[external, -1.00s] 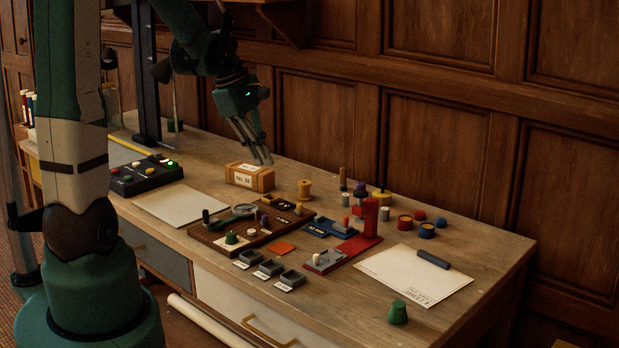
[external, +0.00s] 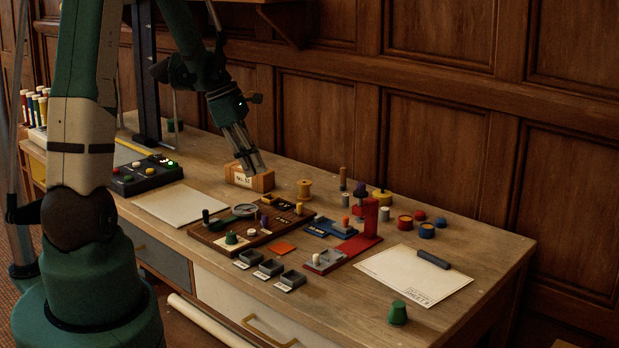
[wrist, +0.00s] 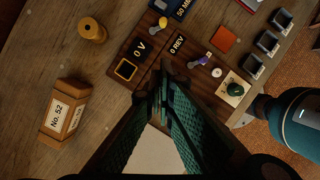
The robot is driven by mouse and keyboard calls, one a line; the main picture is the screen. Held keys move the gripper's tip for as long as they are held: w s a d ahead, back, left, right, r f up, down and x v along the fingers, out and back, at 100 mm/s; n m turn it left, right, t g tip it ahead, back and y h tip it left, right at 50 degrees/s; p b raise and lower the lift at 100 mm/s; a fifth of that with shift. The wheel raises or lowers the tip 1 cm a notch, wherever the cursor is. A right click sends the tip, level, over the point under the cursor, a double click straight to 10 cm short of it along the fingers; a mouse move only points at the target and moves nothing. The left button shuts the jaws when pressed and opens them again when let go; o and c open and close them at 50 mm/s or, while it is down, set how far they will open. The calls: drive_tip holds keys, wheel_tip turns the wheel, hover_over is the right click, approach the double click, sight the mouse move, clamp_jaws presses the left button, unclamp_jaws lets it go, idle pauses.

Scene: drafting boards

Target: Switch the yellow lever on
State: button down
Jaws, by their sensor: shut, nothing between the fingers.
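The yellow lever (wrist: 162,22) stands on the dark brown board, near a "0 V" plate in the wrist view. Its yellow knob (external: 298,208) also shows at the board's right part in the external view. A purple-knobbed lever (wrist: 201,58) sits beside a "0 REV" plate on the same brown board (external: 205,234). My gripper (external: 252,170) is shut and empty, above and behind the board, overlapping the wooden "No. 52" box in the external view. In the wrist view my fingertips (wrist: 161,88) appear over the board's edge, apart from the yellow lever.
The "No. 52" box (wrist: 69,110) and a wooden spool (wrist: 91,30) stand beside the board. A green knob (wrist: 236,88) is on the board. A red stand (external: 369,220) and grey trays (external: 269,268) are nearby. A paper sheet (external: 180,205) lies left of the board.

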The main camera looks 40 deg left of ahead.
sight(298, 208)
drive_tip(key=shift+f, duration=0.1)
idle(0.3)
drive_tip(key=b+x, duration=0.1)
drive_tip(key=x, duration=0.8)
drive_tip(key=shift+d+f+b, duration=0.1)
drive_tip(key=shift+f+b, duration=0.1)
drive_tip(key=shift+b, duration=0.1)
drive_tip(key=shift+w+d+f, duration=0.25)
drive_tip(key=shift+w+d+r, duration=0.1)
drive_tip(key=shift+w+d, duration=0.35)
drive_tip(key=shift+d, duration=0.3)
drive_tip(key=shift+w+d, duration=0.5)
drive_tip(key=shift+d, duration=0.25)
